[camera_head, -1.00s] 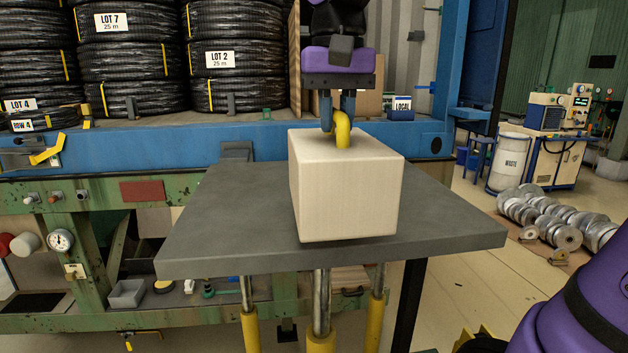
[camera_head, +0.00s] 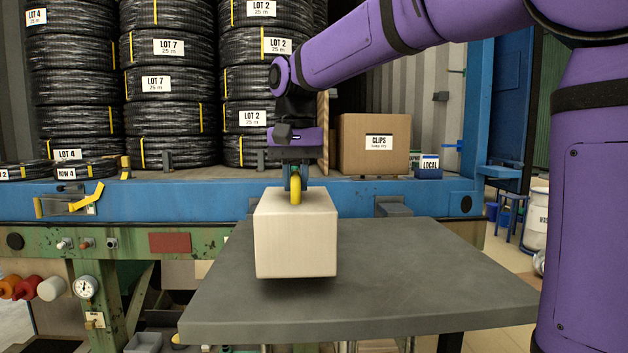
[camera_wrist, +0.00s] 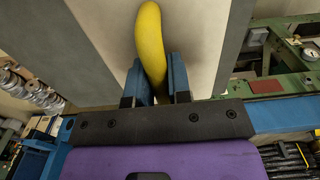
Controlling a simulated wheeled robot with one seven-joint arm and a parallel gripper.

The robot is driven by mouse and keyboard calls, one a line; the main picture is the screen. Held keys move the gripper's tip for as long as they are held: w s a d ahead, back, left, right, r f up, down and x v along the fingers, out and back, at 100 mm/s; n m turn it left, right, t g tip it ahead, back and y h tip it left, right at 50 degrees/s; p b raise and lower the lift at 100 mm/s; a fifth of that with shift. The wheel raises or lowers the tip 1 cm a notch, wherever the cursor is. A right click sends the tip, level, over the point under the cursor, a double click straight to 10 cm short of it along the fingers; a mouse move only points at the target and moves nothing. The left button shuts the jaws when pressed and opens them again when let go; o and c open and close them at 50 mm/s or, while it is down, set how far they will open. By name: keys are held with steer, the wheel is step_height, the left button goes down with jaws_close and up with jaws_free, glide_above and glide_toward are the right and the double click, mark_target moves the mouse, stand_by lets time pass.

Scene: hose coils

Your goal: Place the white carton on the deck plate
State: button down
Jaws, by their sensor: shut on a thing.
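In the wrist view my gripper's blue fingers (camera_wrist: 160,80) stand either side of the handle, with the carton's pale top (camera_wrist: 200,40) behind. A grey flat plate on legs (camera_head: 400,270), which looks like the deck plate, lies beneath the carton. The carton is over its left part, with a dark shadow below; it seems slightly above the plate, but contact is hard to tell.
Behind the plate is a blue-edged container (camera_head: 370,195) with stacked black hose coils (camera_head: 170,90) and a brown CLIPS box (camera_head: 374,145). A green frame with a gauge (camera_head: 86,287) stands at the left. The plate's right part is clear.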

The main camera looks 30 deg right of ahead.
steer(key=shift+w+a, duration=0.15)
steer(key=shift+w, duration=0.3)
steer(key=shift+f, duration=1.8)
steer(key=c, duration=1.1)
jaws_free()
steer(key=shift+f, duration=0.1)
steer(key=shift+o, duration=0.2)
step_height(320, 180, up, 12)
steer(key=shift+r, duration=0.15)
steer(key=s+d+f+n+t, duration=0.2)
steer(key=s+d+f, duration=0.1)
steer(key=s+f, duration=0.6)
steer(key=s+d+f+n+t, duration=0.2)
steer(key=s+f, duration=0.7)
steer(key=s, duration=0.6)
steer(key=shift+s+d+f+n+t, duration=0.15)
steer(key=shift+d+f+n+t, duration=0.15)
steer(key=shift+d+t, duration=0.55)
steer(key=shift+d, duration=0.15)
